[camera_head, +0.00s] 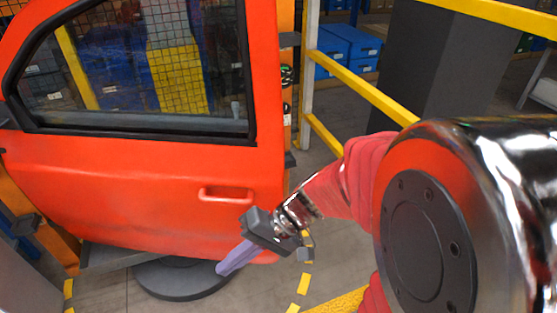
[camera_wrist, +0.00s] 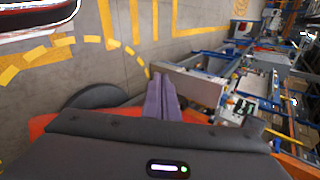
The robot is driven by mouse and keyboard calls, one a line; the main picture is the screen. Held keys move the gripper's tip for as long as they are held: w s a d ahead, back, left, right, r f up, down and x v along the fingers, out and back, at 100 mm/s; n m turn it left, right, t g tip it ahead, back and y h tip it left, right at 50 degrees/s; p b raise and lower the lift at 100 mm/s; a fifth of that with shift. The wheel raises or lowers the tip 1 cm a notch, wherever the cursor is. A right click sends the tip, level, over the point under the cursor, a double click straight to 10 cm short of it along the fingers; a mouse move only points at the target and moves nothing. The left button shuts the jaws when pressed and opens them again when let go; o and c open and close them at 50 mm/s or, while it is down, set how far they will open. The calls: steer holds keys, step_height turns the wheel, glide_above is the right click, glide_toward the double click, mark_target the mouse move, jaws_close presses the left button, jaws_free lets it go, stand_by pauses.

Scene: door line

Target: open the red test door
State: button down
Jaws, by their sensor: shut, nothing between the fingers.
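The red test door (camera_head: 120,185) fills the left of the head view, upright in an orange frame. Its window is dark-edged, and its red handle (camera_head: 228,194) sits near the right edge. I cannot tell whether the door stands slightly ajar. My gripper (camera_head: 222,270) is in front of the door's lower right part, below the handle and apart from it. Its purple fingers are together and empty, pointing down and left.
A dark round base (camera_head: 180,278) lies under the door. A yellow rail (camera_head: 365,90) and a dark grey column (camera_head: 440,65) stand to the right. Blue bins (camera_head: 345,48) are behind. Grey floor with yellow markings (camera_head: 303,284) is open near the gripper.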

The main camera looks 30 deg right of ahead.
steer(key=s+d+r+n+t+h, duration=0.3)
steer(key=d+r+t+h, duration=0.1)
steer(key=d+r+h, duration=0.4)
step_height(320, 180, up, 3)
steer(key=shift+f+h, duration=0.1)
steer(key=shift+h, duration=0.8)
steer(key=shift+d, duration=0.1)
steer(key=shift+s, duration=0.1)
